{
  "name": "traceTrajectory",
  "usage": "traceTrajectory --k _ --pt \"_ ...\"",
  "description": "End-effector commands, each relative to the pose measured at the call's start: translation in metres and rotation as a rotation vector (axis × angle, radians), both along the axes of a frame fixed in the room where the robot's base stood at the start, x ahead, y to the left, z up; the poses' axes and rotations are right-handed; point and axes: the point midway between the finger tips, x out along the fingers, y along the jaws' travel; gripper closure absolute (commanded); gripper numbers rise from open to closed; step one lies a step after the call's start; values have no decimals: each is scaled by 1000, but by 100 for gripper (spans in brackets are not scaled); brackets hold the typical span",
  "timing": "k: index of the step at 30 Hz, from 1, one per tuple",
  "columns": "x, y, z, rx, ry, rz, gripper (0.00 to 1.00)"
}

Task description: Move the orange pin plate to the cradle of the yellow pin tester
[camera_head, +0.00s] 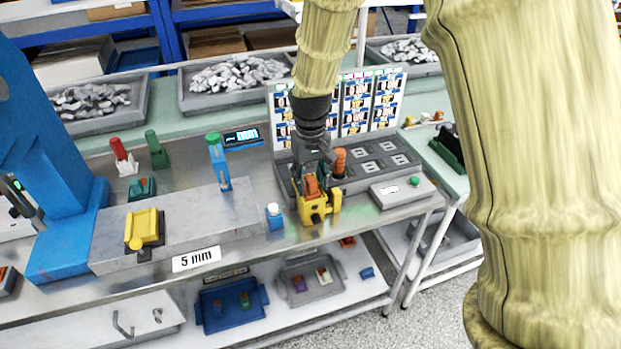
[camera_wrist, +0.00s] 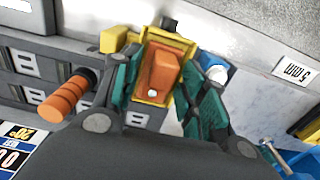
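The orange pin plate (camera_head: 311,186) sits at the yellow pin tester (camera_head: 319,207), near the front edge of the steel bench. In the wrist view the orange plate (camera_wrist: 160,73) lies within the tester's yellow frame (camera_wrist: 167,42), with a small pale spot on it. My gripper (camera_head: 312,178) points down over the tester. In the wrist view my gripper's teal fingers (camera_wrist: 158,85) stand on either side of the plate, very close to it. I cannot tell whether they touch it. The plate's underside and its seat in the cradle are hidden.
An orange handle (camera_head: 340,161) stands upright just right of my gripper, on a grey panel (camera_head: 372,160). A blue post with a white cap (camera_head: 274,216) stands close left. Another yellow device (camera_head: 145,228) sits on the grey block at left. A green-button box (camera_head: 402,190) is at right.

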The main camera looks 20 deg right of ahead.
Motion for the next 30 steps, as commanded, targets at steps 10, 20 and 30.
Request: traceTrajectory --k 10,20,30 --pt "1 0 16 0 -3 0 58" --pt "1 0 68 0 -4 -1 58" --pt "1 0 114 0 -2 1 58"
